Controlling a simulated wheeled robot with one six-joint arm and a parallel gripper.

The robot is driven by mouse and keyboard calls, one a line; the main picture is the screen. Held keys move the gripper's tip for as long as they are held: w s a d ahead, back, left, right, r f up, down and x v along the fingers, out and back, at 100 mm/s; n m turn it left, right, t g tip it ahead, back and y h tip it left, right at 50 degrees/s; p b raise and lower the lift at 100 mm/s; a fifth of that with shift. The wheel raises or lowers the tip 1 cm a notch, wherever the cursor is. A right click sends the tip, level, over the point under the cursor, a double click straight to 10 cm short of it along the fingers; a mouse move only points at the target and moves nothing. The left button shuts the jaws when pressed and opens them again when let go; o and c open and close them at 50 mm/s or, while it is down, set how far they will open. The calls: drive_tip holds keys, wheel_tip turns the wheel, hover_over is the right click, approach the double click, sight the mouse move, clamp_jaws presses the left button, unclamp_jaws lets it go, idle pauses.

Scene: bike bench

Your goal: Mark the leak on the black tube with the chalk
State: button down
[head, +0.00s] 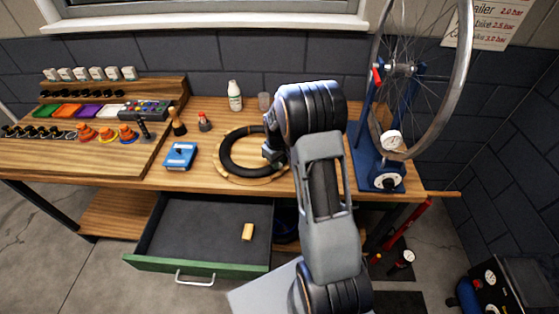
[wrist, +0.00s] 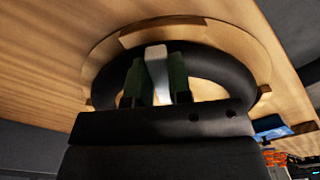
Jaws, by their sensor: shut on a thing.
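The black tube (head: 225,155) lies as a ring on a round wooden holder (head: 240,179) on the bench. My gripper (head: 270,152) is over the right side of the ring and hides part of it. In the wrist view, the green-padded fingers of my gripper (wrist: 157,78) are shut on a pale stick, the chalk (wrist: 156,59). The chalk points toward the black tube (wrist: 215,66), and its tip overlaps the tube's far arc in the picture. I cannot tell whether it touches. No leak can be made out on the tube.
A blue box (head: 180,156), a brush (head: 178,123), a small red-topped bottle (head: 204,122) and a white bottle (head: 235,96) stand left of and behind the ring. A wheel stand (head: 376,160) is at right. An open drawer (head: 195,264) below holds a yellow block (head: 247,231).

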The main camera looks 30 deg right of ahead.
drive_tip(key=shift+s+a, duration=0.15)
drive_tip(key=shift+a, duration=0.3)
drive_tip(key=shift+d, duration=0.3)
drive_tip(key=shift+w+d+f, duration=0.1)
drive_tip(key=shift+w+d, duration=0.05)
drive_tip(key=shift+d, duration=0.3)
drive_tip(key=shift+w+d+f, duration=0.1)
drive_tip(key=shift+w+d, duration=0.05)
drive_tip(key=shift+d, duration=0.3)
drive_tip(key=shift+a, duration=0.1)
drive_tip(key=shift+s+a+r, duration=0.1)
drive_tip(key=shift+s+a, duration=0.2)
drive_tip(key=shift+a, duration=0.5)
drive_tip(key=shift+w+d, duration=0.1)
drive_tip(key=shift+d, duration=0.1)
drive_tip(key=shift+w+d+r, duration=0.15)
drive_tip(key=shift+d, duration=0.3)
drive_tip(key=shift+a, duration=0.2)
